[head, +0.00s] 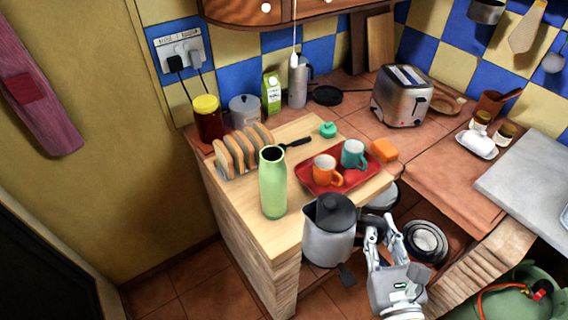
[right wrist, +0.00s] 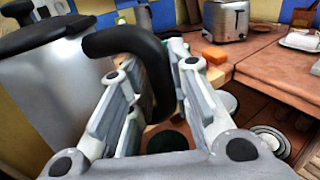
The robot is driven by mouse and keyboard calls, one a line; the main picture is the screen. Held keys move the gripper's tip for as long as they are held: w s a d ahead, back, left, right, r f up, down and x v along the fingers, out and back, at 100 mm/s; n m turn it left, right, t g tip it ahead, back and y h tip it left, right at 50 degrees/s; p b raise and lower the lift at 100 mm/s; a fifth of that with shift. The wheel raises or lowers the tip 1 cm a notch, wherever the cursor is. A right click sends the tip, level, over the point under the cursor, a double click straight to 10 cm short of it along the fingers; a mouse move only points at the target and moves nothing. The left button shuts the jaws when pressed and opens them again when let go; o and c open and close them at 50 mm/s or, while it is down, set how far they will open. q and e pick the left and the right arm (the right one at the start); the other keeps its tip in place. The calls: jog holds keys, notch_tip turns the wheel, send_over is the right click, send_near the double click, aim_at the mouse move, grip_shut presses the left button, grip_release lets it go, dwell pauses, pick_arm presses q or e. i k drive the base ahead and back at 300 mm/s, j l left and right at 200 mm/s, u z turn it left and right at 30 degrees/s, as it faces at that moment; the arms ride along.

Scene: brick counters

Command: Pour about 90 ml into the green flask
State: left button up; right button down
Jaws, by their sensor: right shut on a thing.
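The green flask (head: 272,184) stands upright and open-topped on the wooden board, near its front left edge. My right gripper (head: 376,236) is shut on the black handle of a steel kettle (head: 328,236) with a black lid. The kettle is upright, to the right of and in front of the flask, apart from it. The right wrist view shows the kettle's handle (right wrist: 130,42) between the fingers and its steel body (right wrist: 62,95) to the left. The kettle's base seems to hang past the board's front edge. The liquid inside is hidden. My left gripper is not in view.
On the board (head: 238,205) are a toast rack (head: 240,155), a red tray (head: 310,184) with an orange mug (head: 326,170) and a teal mug (head: 353,154), and a teal lid (head: 328,130). An orange sponge (head: 384,150) and a toaster (head: 402,96) are behind.

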aim_at(272, 157)
jog(key=k+l+u, duration=0.25)
jog(key=l, duration=0.35)
jog(key=k+l+u, duration=0.25)
jog(key=k+l, duration=0.25)
